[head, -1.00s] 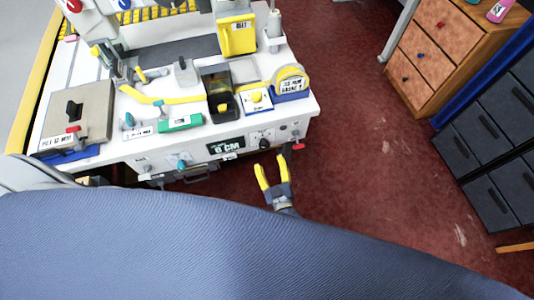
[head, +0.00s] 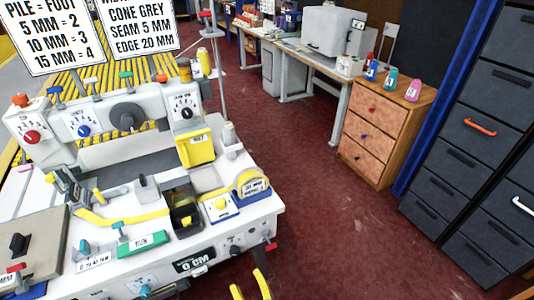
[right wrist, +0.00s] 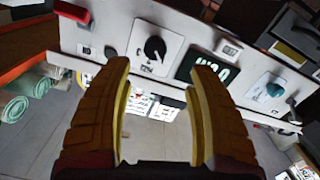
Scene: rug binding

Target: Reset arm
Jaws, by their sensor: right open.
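My right gripper (head: 252,284) shows at the bottom edge of the head view, with two yellow fingers spread apart and nothing between them. It is in front of the white binding machine (head: 110,284), near its front panel. In the right wrist view the open fingers (right wrist: 161,66) frame the panel, with a black knob (right wrist: 155,48) beyond them and apart from them. My left gripper is not in view.
The machine top holds a yellow tape holder (head: 252,184), a green-labelled block (head: 142,243) and a black bin (head: 184,212). A red knob (head: 271,246) juts from its right corner. A wooden drawer unit (head: 383,135) and dark drawers (head: 470,160) stand right. Red floor (head: 330,235) between is clear.

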